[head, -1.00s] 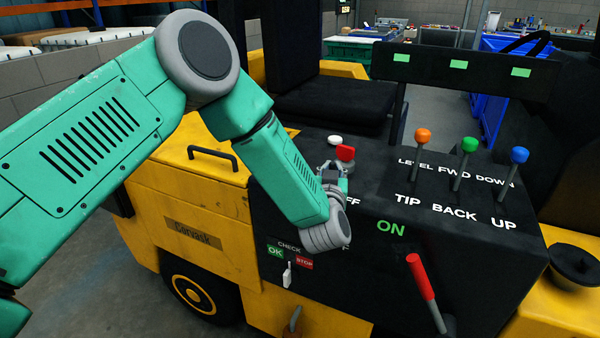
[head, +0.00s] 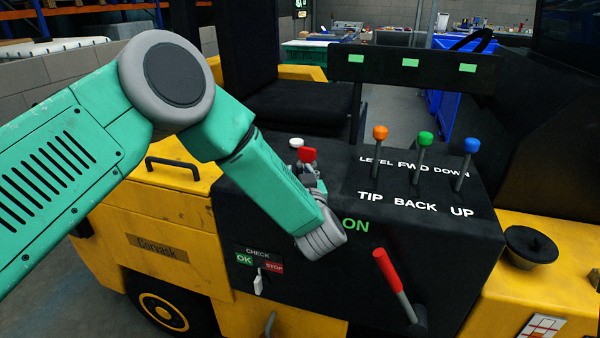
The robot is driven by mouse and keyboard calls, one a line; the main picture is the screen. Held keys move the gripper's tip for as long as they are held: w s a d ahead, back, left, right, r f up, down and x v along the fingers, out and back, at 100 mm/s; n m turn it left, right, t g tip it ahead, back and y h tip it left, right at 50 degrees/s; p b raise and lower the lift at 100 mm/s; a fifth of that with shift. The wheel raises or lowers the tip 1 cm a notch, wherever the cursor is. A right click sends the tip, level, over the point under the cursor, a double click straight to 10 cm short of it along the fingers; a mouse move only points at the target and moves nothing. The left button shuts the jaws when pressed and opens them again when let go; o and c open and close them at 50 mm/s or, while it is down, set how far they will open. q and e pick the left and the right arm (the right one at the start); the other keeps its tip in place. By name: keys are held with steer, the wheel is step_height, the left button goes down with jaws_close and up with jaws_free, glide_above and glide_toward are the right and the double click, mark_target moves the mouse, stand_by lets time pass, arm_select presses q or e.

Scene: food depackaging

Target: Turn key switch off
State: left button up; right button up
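A small red knob-like piece (head: 307,155) stands on top of the black control console, beside a white button (head: 296,143). I cannot tell for certain whether it is the key of the key switch. My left gripper (head: 308,170) is right at the red piece, on its near side, with the forearm reaching down from the left. The fingers are small and partly hidden by my wrist, so I cannot tell whether they are open or closed on it. A green ON label (head: 356,226) shows right of my wrist; the label left of it is covered. My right gripper is not in view.
Orange (head: 380,132), green (head: 426,138) and blue (head: 471,145) ball-topped levers stand on the right of the console. A red-handled lever (head: 387,269) rises in front. A white check switch (head: 258,284) is on the front panel. A black seat (head: 297,108) is behind.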

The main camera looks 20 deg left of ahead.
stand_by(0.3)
arm_select(q)
steer(key=v, duration=1.2)
steer(key=shift+c, duration=0.3)
